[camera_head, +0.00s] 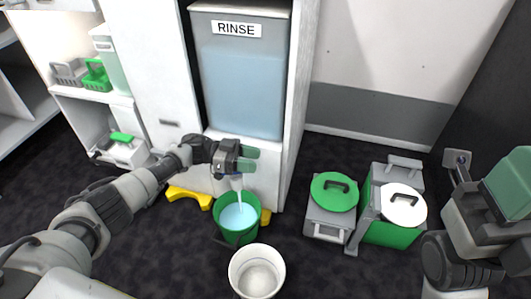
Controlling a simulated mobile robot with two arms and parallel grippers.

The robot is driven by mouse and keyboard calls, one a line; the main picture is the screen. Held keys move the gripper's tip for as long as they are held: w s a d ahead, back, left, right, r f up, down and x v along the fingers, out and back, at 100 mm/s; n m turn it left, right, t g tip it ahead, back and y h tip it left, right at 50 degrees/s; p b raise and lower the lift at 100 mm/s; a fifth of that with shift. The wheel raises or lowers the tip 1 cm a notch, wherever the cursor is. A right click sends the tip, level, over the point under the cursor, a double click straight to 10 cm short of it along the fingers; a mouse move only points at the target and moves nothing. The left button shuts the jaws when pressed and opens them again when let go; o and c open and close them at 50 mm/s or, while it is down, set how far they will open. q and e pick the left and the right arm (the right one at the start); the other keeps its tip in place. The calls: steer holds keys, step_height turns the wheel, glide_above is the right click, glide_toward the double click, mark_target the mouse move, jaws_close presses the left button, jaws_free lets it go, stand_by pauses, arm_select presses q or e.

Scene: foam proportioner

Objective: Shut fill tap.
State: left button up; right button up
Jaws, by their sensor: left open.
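The rinse tank (245,90) stands in a white cabinet and holds pale blue liquid. My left gripper (250,159) is open in front of the tank's lower part, its two green-tipped fingers pointing right. The fill tap is mostly hidden behind the gripper, and I cannot tell its handle position or whether the fingers touch it. A pale stream (238,187) runs from below the gripper into a green bucket (236,235) with light blue water in it. My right gripper (510,187) is partly in view at the right edge, away from the tank; its opening cannot be made out.
A white bucket (256,272) stands in front of the green one. A grey bin with a green lid (334,192) and a green bin with a white lid (404,205) stand to the right. Shelves with green and grey caddies are at left. Dark floor lies free between.

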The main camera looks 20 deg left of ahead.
arm_select(q)
steer(key=s+a+p, duration=0.1)
steer(key=s+a, duration=0.4)
steer(key=a, duration=0.6)
steer(key=shift+s+r, duration=0.3)
steer(key=shift+s, duration=0.1)
stand_by(0.6)
steer(key=shift+d, duration=0.1)
